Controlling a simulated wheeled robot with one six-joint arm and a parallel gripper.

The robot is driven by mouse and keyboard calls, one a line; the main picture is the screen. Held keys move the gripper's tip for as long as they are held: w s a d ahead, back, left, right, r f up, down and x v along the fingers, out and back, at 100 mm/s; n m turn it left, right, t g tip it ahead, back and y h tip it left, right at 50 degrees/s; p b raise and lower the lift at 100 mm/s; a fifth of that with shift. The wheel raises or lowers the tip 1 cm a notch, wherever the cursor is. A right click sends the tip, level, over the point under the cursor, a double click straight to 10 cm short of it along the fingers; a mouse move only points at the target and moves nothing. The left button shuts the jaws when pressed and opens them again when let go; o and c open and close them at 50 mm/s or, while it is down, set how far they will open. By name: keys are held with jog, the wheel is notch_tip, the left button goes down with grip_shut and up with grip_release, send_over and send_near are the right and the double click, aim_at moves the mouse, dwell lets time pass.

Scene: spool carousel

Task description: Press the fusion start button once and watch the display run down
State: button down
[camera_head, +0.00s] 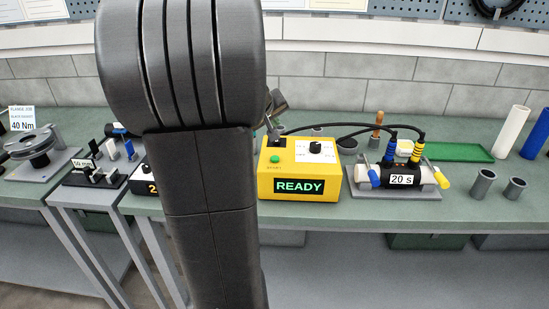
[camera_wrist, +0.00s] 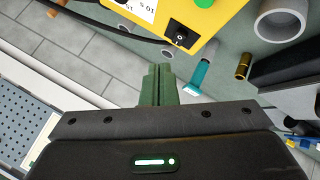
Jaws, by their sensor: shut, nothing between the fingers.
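The yellow fusion box (camera_head: 330,188) stands on the bench in the head view. Its display (camera_head: 298,186) reads READY in green. The green start button (camera_head: 275,159) sits on its top, left of a black knob (camera_head: 315,147). In the wrist view the yellow box (camera_wrist: 217,20) is at the top, with the green button (camera_wrist: 204,3) cut by the frame edge and a black switch (camera_wrist: 181,38) below it. My gripper (camera_wrist: 158,70) is shut and empty, apart from the button in the picture. In the head view my arm hides part of the scene.
Right of the box, two cables run to a black coupling (camera_head: 402,168) labelled 20 s in a clamp. Grey cups (camera_head: 483,182), a green tray (camera_head: 458,152) and upright pipes stand further right. A torque fixture (camera_head: 38,155) stands far left. A teal-handled tool (camera_wrist: 199,75) lies near the box.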

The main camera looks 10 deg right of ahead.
jog(key=b, duration=0.6)
send_over(274, 159)
notch_tip(274, 159, down, 8)
jog(key=shift+s+r, duration=0.1)
jog(key=shift+r, duration=0.15)
jog(key=shift+f+b, duration=0.65)
jog(key=shift+b, duration=0.15)
jog(key=shift+f, duration=0.1)
dwell(0.8)
jog(key=shift+f+b, duration=0.3)
jog(key=shift+b, duration=0.25)
jog(key=shift+f+b, duration=0.45)
jog(key=shift+b, duration=0.1)
dwell(0.5)
jog(key=shift+r, duration=0.1)
jog(key=shift+r+p, duration=0.65)
jog(key=shift+r, duration=0.15)
jog(key=shift+r+p, duration=1.85)
jog(key=shift+r, duration=0.65)
